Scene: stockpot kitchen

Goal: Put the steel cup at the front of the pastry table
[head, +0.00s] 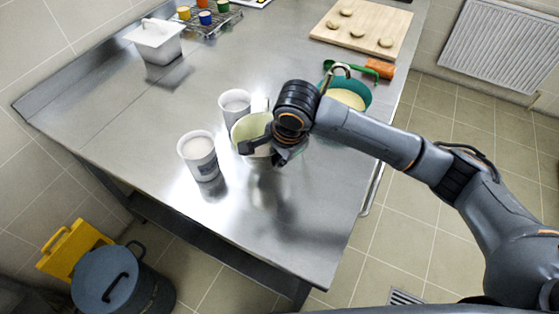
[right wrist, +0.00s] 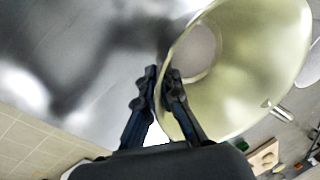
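The steel cup (head: 247,128) has a pale yellow-green inside and a handle. It is near the middle of the steel pastry table (head: 285,235), beside two white tubs. In the right wrist view the cup (right wrist: 245,65) fills the upper right, its mouth towards the camera. My right gripper (right wrist: 162,72) is shut on its rim, one finger inside and one outside. In the head view the right gripper (head: 262,148) is at the cup's near side, partly hidden by my wrist. I cannot tell whether the cup's base touches the table. My left gripper is not in view.
White tubs (head: 198,155) and (head: 235,105) stand left of and behind the cup. A dough board (head: 362,30) and white container (head: 157,40) stand farther back. The table's front is clear.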

